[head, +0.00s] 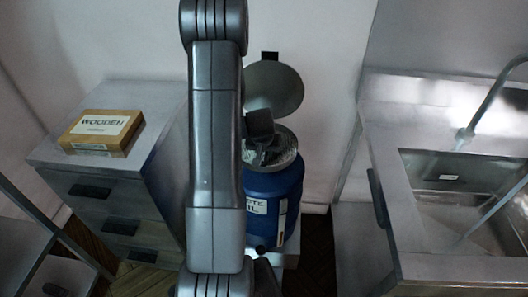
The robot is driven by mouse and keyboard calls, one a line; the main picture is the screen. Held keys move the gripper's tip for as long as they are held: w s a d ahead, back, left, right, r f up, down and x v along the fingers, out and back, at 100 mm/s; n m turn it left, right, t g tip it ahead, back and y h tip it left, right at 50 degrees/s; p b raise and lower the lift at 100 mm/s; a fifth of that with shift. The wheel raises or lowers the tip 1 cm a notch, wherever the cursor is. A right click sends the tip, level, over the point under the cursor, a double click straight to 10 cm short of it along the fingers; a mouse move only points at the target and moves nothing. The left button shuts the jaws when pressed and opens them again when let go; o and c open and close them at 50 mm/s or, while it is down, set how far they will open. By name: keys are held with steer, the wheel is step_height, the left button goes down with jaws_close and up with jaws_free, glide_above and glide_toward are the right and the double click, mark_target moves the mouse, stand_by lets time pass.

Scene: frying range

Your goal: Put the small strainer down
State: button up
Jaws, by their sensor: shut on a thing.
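My gripper (266,154) is partly hidden behind my arm. It points down over the open top of a blue drum (276,200) and is shut on the small strainer, which is hard to make out there. A round grey, mesh-like surface (286,146) shows at the drum's mouth, just right of the jaws. I cannot tell whether it is part of the strainer or a screen in the drum, nor whether the strainer touches the drum. A round grey lid (275,87) stands raised behind the drum.
A drawer cabinet (115,181) stands at the left with a wooden box (101,131) on top. At the right is a metal counter (390,153) with a sink (462,189) and tap (466,133). A narrow floor gap lies between drum and counter.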

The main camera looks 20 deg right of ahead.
steer(key=shift+r, duration=0.1)
steer(key=o, duration=1)
steer(key=shift+o, duration=0.2)
steer(key=shift+r, duration=0.2)
steer(key=v, duration=1.1)
steer(key=shift+s+a+r, duration=0.1)
steer(key=shift+s+r, duration=0.15)
steer(key=shift+s, duration=0.05)
